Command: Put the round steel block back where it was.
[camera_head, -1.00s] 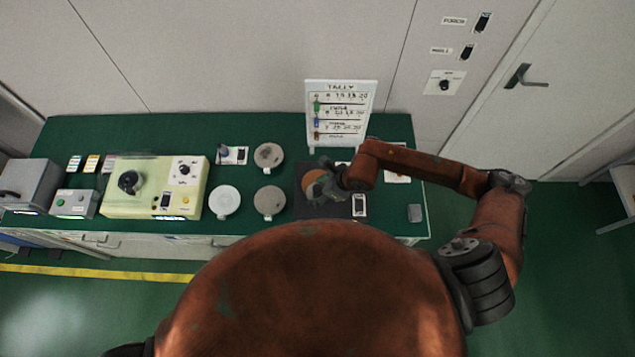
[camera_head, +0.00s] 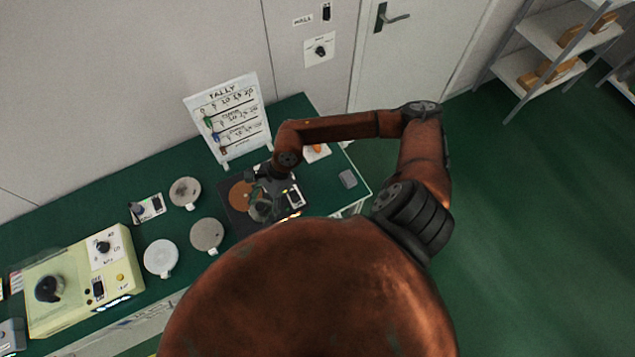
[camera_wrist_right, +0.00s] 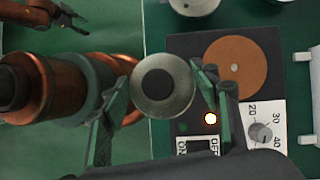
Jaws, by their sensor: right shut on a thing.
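In the right wrist view, the round steel block (camera_wrist_right: 178,98), a shiny disc with a dark centre, sits between the fingers of my right gripper (camera_wrist_right: 163,92). The gripper is shut on it. In the head view my right gripper (camera_head: 265,190) is over the front part of a dark lapping unit, with the block (camera_head: 260,211) below it. The unit's copper-coloured round plate (camera_wrist_right: 240,60) lies beside the block and is bare; it also shows in the head view (camera_head: 240,195). My left gripper (camera_wrist_right: 66,15) shows small at the wrist view's upper left; its opening is unclear.
The unit has an ON/OFF switch (camera_wrist_right: 200,146), a lit lamp (camera_wrist_right: 210,119) and a dial (camera_wrist_right: 260,133). Several round pale plates, one of them white (camera_head: 161,258), lie to the left. A tally board (camera_head: 228,118) stands behind.

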